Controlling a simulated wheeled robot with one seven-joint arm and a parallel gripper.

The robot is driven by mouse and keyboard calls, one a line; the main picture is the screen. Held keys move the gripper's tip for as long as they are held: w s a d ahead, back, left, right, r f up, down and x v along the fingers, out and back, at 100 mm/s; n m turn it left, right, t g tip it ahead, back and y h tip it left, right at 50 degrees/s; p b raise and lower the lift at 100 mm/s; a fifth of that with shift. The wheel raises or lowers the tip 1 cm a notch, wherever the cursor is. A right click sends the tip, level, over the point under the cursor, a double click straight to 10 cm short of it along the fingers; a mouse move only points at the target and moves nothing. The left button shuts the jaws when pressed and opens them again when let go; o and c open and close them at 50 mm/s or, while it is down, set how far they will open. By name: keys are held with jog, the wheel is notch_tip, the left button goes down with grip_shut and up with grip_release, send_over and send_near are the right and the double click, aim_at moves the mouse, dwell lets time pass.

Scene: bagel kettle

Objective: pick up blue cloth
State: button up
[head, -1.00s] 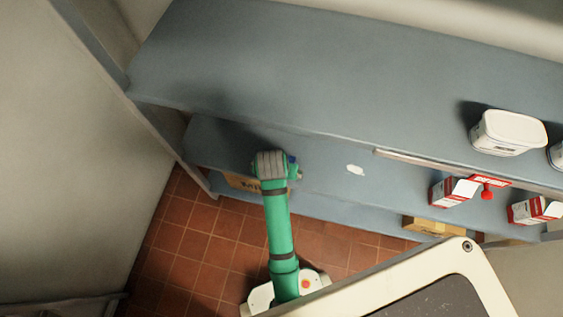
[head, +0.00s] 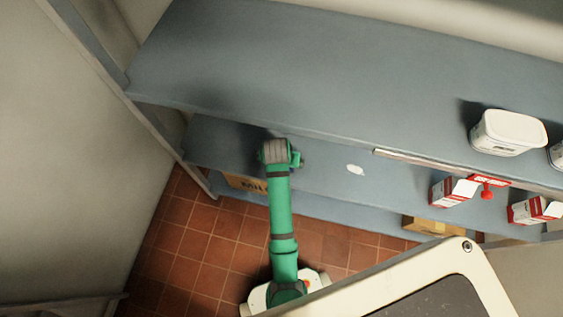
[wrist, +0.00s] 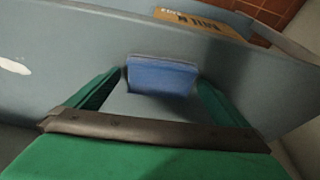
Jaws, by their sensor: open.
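The blue cloth (wrist: 160,76) is a small folded block on the grey shelf in the wrist view. It lies between and just beyond the tips of my gripper (wrist: 160,82), which is open with a green finger on either side. I cannot tell whether the fingers touch it. In the head view the cloth does not show. There my green arm reaches over the lower shelf (head: 330,170), and its wrist (head: 276,152) is at the edge of the upper shelf, with the fingers hidden.
The upper shelf (head: 330,70) overhangs the lower one. Red and white cartons (head: 452,191) and a white tub (head: 508,132) stand at the right. A cardboard box (head: 245,183) is below. A white patch (head: 355,170) lies on the lower shelf. A side wall is at the left.

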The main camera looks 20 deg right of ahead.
jog(key=c, duration=1)
jog(key=shift+r, duration=0.15)
jog(key=shift+r, duration=0.65)
jog(key=s+a+r, duration=0.1)
jog(key=s+r, duration=0.2)
jog(key=s, duration=0.1)
jog(key=s+r, duration=0.4)
jog(key=s, duration=0.1)
jog(key=s+a+r, duration=0.1)
jog(key=s+r, duration=0.3)
jog(key=shift+s+a+r, duration=0.25)
jog(key=shift+s+a, duration=0.05)
jog(key=shift+s, duration=0.1)
jog(key=shift+o, duration=0.3)
